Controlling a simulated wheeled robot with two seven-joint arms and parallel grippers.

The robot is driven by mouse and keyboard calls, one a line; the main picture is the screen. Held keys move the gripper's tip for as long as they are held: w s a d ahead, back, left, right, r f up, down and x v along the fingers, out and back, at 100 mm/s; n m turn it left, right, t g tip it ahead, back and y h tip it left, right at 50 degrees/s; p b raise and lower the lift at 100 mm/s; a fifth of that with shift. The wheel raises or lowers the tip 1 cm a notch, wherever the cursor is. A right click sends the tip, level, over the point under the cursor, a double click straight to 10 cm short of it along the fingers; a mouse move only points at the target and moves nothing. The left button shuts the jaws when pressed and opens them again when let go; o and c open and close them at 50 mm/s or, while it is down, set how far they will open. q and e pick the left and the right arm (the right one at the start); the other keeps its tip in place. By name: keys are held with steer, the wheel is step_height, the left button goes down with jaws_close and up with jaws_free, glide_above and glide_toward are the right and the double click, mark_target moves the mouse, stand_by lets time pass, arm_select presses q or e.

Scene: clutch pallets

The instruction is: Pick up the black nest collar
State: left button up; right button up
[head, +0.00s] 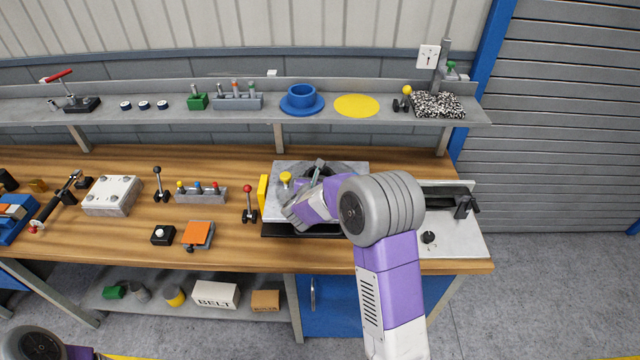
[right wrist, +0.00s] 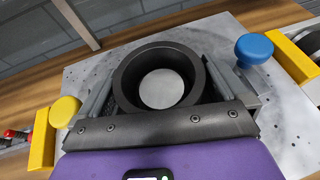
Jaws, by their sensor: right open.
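The black nest collar (right wrist: 125,84) is a thick dark ring, and a pale round face shows through its opening in the right wrist view. It sits on a speckled grey plate (right wrist: 270,125) on the bench. My right gripper (right wrist: 160,80) is open, with one finger on each side of the collar; I cannot tell whether they touch it. In the head view my right gripper (head: 318,175) is low over the plate (head: 350,167) and hides most of the collar. My left gripper is out of view.
A yellow knob (right wrist: 64,112) and a blue knob (right wrist: 254,50) stand on the plate beside the fingers, with yellow blocks at the plate's sides. A red-knobbed lever (head: 248,205) stands to the left. A shelf (head: 220,113) with a blue flanged ring (head: 301,101) runs behind.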

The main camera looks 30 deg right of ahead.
steer(key=c, duration=0.9)
